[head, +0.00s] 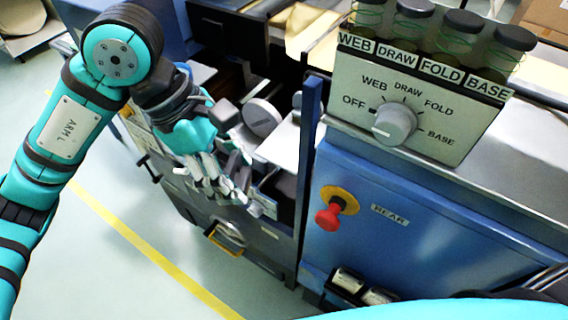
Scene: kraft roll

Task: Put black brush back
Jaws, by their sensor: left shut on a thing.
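My left gripper (222,182) reaches down from the left over the open bay of the machine. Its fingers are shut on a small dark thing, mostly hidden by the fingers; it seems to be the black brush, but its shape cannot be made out. A grey round part (262,118) sits just behind and to the right of the fingers. My right gripper is not in view.
A blue upright post (309,150) borders the bay. Floor with a yellow line (130,235) is clear at lower left.

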